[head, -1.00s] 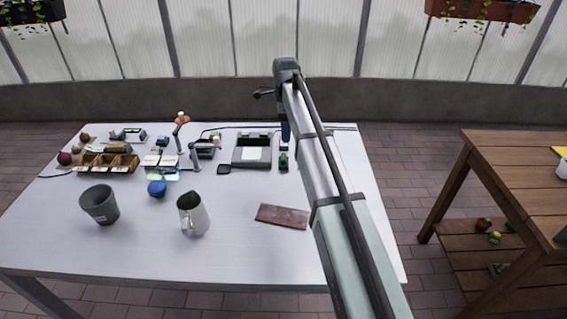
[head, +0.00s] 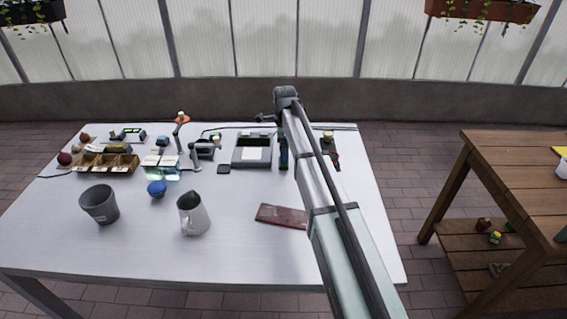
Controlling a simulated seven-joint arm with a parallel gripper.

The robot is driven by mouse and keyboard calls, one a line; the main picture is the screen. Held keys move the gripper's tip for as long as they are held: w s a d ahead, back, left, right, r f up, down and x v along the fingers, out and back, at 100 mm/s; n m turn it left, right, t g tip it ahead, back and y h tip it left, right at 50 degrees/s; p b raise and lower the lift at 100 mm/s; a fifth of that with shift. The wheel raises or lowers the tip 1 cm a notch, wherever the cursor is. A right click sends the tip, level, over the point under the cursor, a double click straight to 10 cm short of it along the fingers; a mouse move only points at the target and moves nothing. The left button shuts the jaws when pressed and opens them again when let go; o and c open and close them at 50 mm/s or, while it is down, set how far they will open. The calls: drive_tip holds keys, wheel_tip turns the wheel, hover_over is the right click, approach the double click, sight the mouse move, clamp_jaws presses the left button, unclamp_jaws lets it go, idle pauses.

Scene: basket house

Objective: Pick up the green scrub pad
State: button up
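A small dark green item (head: 284,166) lies on the white table, right of the black-and-grey tray. It may be the green scrub pad, but it is too small and too covered to be sure. My gripper (head: 284,158) hangs down from the end of my arm, directly over or against this item, and hides much of it. I cannot tell whether they touch, or whether the fingers are open or shut.
The white table (head: 150,245) holds a grey cup (head: 100,204), a white jug (head: 193,214), a blue round item (head: 156,189), a reddish-brown slab (head: 281,216), a wooden divided box (head: 108,163) and a black-and-grey tray (head: 252,150). A wooden table (head: 520,170) stands at right.

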drive_tip(key=f, duration=0.4)
drive_tip(key=shift+s+a+f, duration=0.15)
drive_tip(key=shift+s+f, duration=0.05)
drive_tip(key=shift+f, duration=0.2)
drive_tip(key=c, duration=1.1)
